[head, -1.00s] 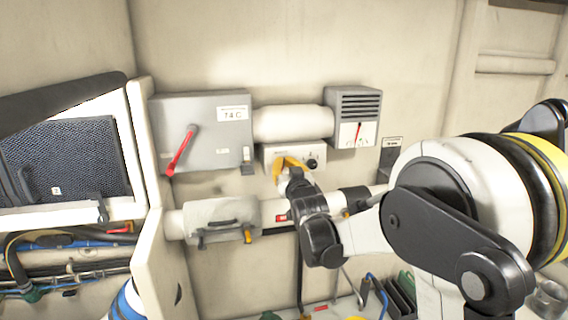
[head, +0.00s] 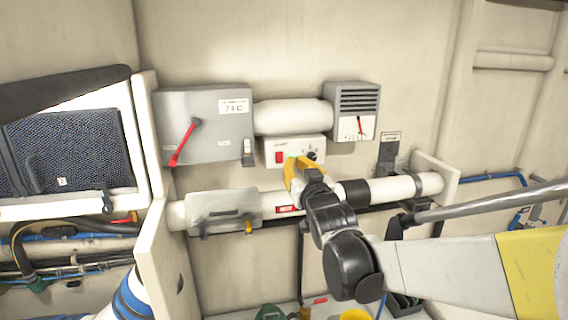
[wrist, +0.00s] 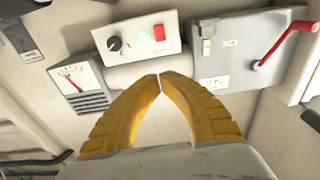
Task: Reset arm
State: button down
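My gripper (head: 302,164) has yellow fingers and sits in front of the lower part of a small white control box (head: 270,150) on the wall. In the wrist view the fingertips of my gripper (wrist: 158,76) meet at a point, with nothing visible between them. The box shows a red rocker switch (wrist: 159,33), a small green light (wrist: 142,37) and a black knob (wrist: 115,44). I cannot tell from the head view whether the fingers touch the box.
A grey box with a red lever (head: 186,142) is at left. A grey vented gauge box (head: 355,110) is at right. A white pipe (head: 405,187) with a strapped grey cover (head: 222,208) runs below. An open mesh-panelled hatch (head: 65,150) stands far left.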

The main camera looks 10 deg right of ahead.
jog(key=s+f+g+b, duration=0.4)
jog(key=s+f+b, duration=0.6)
jog(key=f, duration=0.6)
jog(key=s+f+g+b, duration=0.4)
jog(key=s+f+b, duration=0.5)
jog(key=f, duration=0.7)
jog(key=s+f+g+b, duration=0.3)
jog(key=s+f+b, duration=0.7)
jog(key=s+f, duration=0.3)
notch_tip(320, 180, down, 3)
jog(key=shift+s+a+r+g+b, duration=0.1)
jog(key=shift+s+a+g+b, duration=0.05)
jog(key=shift+a+g+b, duration=0.25)
